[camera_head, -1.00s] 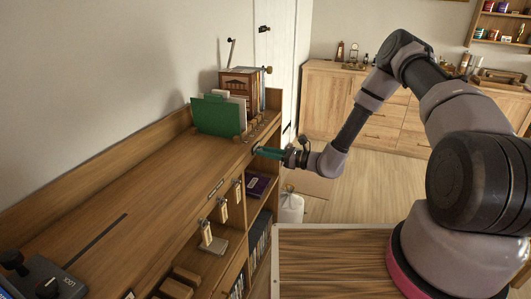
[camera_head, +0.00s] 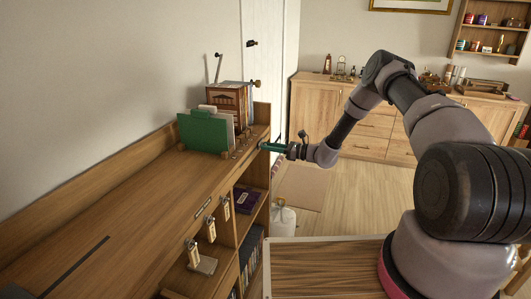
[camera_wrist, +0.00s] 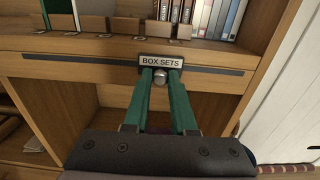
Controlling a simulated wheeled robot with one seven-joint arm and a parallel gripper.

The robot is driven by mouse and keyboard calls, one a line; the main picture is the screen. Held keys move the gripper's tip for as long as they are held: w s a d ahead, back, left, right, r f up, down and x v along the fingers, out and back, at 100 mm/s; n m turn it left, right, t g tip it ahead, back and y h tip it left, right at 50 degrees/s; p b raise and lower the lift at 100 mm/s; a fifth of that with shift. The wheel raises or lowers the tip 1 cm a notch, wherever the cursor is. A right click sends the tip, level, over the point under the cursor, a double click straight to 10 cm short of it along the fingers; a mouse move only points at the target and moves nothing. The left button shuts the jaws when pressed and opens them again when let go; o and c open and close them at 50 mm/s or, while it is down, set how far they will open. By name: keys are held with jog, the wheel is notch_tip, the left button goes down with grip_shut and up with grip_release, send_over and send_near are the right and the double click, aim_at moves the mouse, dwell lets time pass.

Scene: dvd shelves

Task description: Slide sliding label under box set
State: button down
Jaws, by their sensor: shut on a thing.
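The sliding label (camera_wrist: 161,61), a small plate reading "BOX SETS" with a round metal knob (camera_wrist: 160,77), sits on a dark rail (camera_wrist: 85,62) along the shelf's front edge. My gripper (camera_wrist: 161,74) has its green fingers closed around the knob; in the head view my gripper (camera_head: 268,146) is at the far end of the shelf front. The box set (camera_head: 231,98), a brown case with a building picture, stands on the shelf top near the far end. In the wrist view, a row of spines (camera_wrist: 205,15) stands above and right of the label, whose plate is below the row's left end.
A green divider (camera_head: 204,132) stands left of the box set. Wooden card holders (camera_wrist: 95,25) line the shelf edge. Several hanging tags (camera_head: 210,228) are on the nearer shelf front. A white door (camera_wrist: 290,90) is right of the shelf end.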

jog(key=shift+w+d, duration=0.3)
jog(key=shift+w, duration=0.35)
jog(key=c, duration=0.7)
grip_release()
jog(key=shift+c, duration=0.2)
jog(key=v, duration=1.1)
